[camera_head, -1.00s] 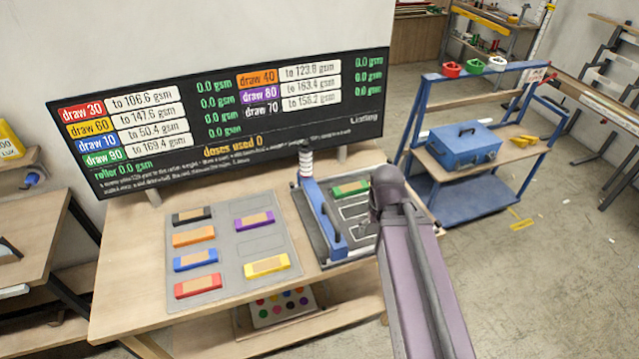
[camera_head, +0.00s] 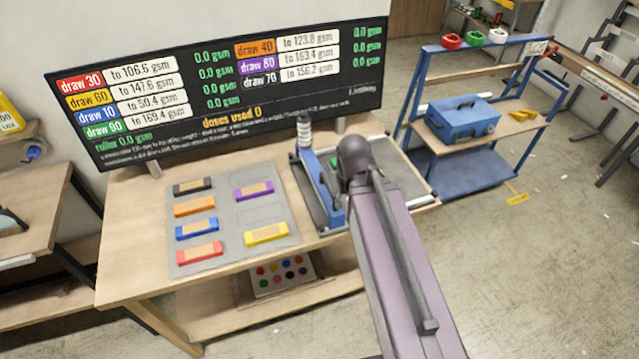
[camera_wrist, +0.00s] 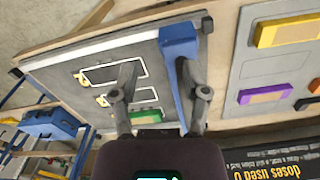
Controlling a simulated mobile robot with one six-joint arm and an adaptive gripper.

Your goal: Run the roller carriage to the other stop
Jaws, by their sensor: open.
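The roller carriage, a long blue bar (camera_head: 318,190), stands at the left side of a grey board (camera_head: 404,172) on the bench. A ribbed light cylinder (camera_head: 304,133) is at its far end. In the wrist view the blue bar (camera_wrist: 179,62) runs across the board. My gripper (camera_wrist: 159,70) is open, with nothing seen between its fingers. Its right finger overlaps the bar in the picture; I cannot tell if they touch. Its left finger is over the board's white outlines. In the head view my arm hides the gripper and much of the board.
A green block (camera_wrist: 146,116) lies on the board. A grey mat (camera_head: 222,215) left of the board holds several coloured blocks. A black display (camera_head: 230,90) stands behind the bench, reading "doses used 0". A blue cart (camera_head: 465,177) with a toolbox (camera_head: 462,121) stands at the right.

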